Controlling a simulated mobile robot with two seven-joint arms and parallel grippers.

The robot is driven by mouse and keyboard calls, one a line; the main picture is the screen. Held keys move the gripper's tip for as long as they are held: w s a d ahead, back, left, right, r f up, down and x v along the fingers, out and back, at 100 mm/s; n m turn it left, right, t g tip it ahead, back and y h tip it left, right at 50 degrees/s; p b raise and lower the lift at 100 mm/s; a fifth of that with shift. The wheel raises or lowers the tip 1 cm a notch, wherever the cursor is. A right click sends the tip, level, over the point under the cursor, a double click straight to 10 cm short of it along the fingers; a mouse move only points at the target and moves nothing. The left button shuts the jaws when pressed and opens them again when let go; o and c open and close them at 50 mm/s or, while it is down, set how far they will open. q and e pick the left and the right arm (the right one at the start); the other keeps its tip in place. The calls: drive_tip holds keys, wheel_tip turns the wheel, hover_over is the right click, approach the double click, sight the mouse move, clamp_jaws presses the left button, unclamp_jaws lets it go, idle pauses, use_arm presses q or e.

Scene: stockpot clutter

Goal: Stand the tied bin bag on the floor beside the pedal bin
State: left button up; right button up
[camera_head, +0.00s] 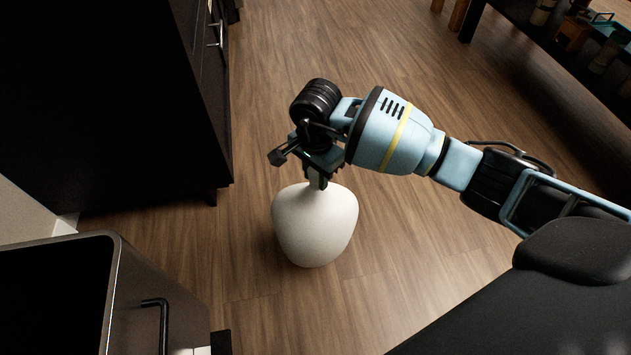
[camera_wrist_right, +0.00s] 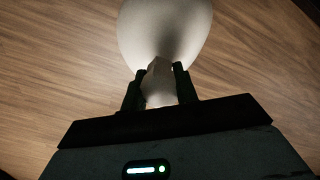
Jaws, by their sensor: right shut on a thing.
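The white tied bin bag (camera_head: 315,228) is upright in the middle of the head view, over the wooden floor. My right gripper (camera_head: 317,180) is above it and shut on its tied neck. In the right wrist view the neck sits between the two fingers (camera_wrist_right: 160,88), and the bag (camera_wrist_right: 165,28) bulges beyond them. I cannot tell whether the bag's base touches the floor. The pedal bin (camera_head: 150,300) stands at the lower left, apart from the bag, with its dark top facing up. My left gripper is not in view.
A dark cabinet (camera_head: 110,100) stands at the upper left, behind the bin. A dark shelf (camera_head: 530,50) with several items is at the upper right. The wooden floor (camera_head: 270,310) around the bag is clear.

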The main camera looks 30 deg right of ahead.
drive_tip(key=shift+w+f, duration=0.2)
drive_tip(key=shift+w, duration=0.05)
drive_tip(key=shift+d+f+b, duration=0.1)
drive_tip(key=shift+f+b, duration=0.85)
drive_tip(key=shift+f, duration=0.75)
drive_tip(key=o, duration=1.1)
drive_tip(key=shift+s+r, duration=0.1)
wheel_tip(320, 180, up, 12)
drive_tip(key=p, duration=0.4)
